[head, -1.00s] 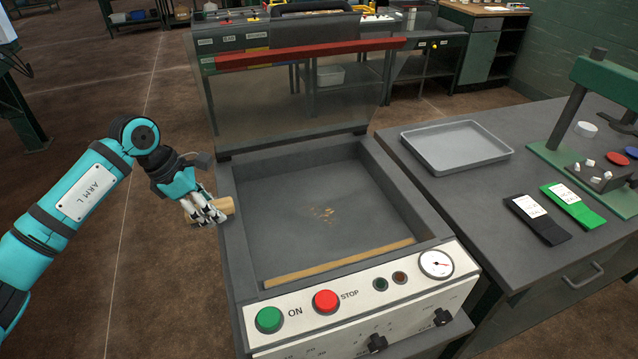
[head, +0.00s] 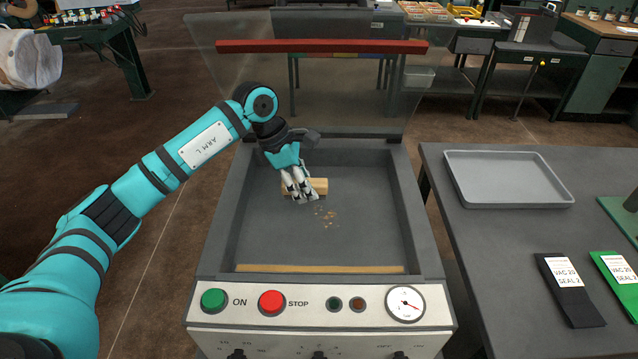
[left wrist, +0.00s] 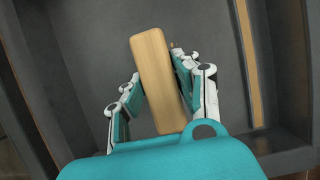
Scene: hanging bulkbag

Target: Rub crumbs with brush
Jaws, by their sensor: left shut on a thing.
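My left gripper (head: 298,192) is shut on the brush, whose wooden block (head: 319,186) shows to the right of the fingers. It is over the chamber, just behind the crumbs. In the left wrist view the wooden brush (left wrist: 160,80) lies between the two fingers (left wrist: 155,95). Its bristles are not visible. The light brown crumbs (head: 328,219) lie scattered on the grey chamber floor (head: 370,225), a little in front of the gripper and to its right. I cannot tell whether the brush touches the floor. My right gripper is not in view.
A pale wooden bar (head: 320,268) runs along the chamber's front edge, also in the left wrist view (left wrist: 250,60). The clear lid with a red bar (head: 320,46) stands open behind. A grey tray (head: 508,178), a black pouch (head: 570,290) and a green pouch (head: 618,280) lie on the right table.

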